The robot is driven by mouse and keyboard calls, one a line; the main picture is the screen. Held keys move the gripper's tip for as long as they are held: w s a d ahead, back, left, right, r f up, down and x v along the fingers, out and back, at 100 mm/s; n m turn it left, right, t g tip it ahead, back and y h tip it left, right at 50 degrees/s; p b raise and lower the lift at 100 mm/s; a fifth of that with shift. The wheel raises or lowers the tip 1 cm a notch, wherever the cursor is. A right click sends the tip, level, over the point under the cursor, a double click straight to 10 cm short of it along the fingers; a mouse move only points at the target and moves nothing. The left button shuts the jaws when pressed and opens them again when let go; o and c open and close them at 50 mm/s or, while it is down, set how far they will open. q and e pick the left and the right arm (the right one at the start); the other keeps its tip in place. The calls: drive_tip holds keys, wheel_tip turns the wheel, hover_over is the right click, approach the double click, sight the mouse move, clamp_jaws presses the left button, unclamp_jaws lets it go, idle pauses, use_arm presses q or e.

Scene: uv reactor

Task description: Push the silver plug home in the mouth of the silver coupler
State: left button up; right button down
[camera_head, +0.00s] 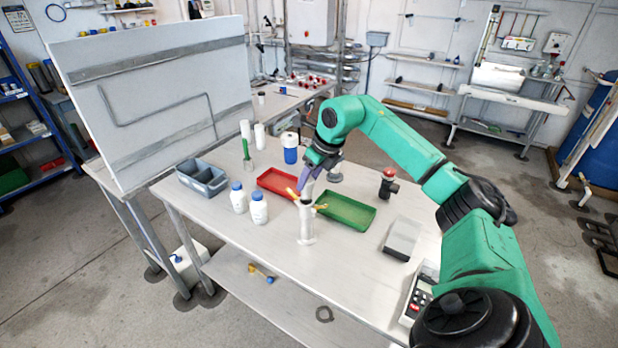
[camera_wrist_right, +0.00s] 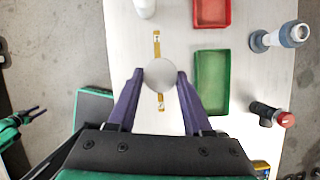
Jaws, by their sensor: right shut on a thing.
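The silver coupler (camera_head: 306,222) stands upright on the table, with gold levers sticking out on both sides near its top. My right gripper (camera_head: 308,180) points down just above the coupler's mouth. In the right wrist view its purple fingers (camera_wrist_right: 158,88) are shut on the silver plug (camera_wrist_right: 160,74), seen end-on as a round disc. The disc hides the coupler's mouth, with a gold lever (camera_wrist_right: 157,42) showing on either side, so I cannot tell how deep the plug sits. My left gripper (camera_wrist_right: 35,113) seems to show small at the left edge of the wrist view.
A red tray (camera_head: 278,184) and a green tray (camera_head: 346,210) lie close to the coupler. White bottles (camera_head: 258,209) stand to its left, beside a grey bin (camera_head: 202,178). A red-topped valve (camera_head: 388,186) and a grey box (camera_head: 402,238) are on the right. The table front is clear.

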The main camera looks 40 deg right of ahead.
sight(313, 185)
drive_tip(key=shift+f, duration=0.15)
drive_tip(key=shift+f+b, duration=0.35)
drive_tip(key=shift+f+b, duration=1.25)
drive_tip(key=shift+f, duration=0.5)
drive_tip(key=shift+c, duration=1.2)
unclamp_jaws()
drive_tip(key=shift+r, duration=0.1)
drive_tip(key=shift+s+d+r, duration=0.1)
drive_tip(key=shift+s+r, duration=0.05)
drive_tip(key=shift+r, duration=0.25)
drive_tip(key=v, duration=1.3)
drive_tip(key=shift+s+r+b, duration=0.15)
drive_tip(key=shift+r+b, duration=0.1)
drive_tip(key=shift+b, duration=0.05)
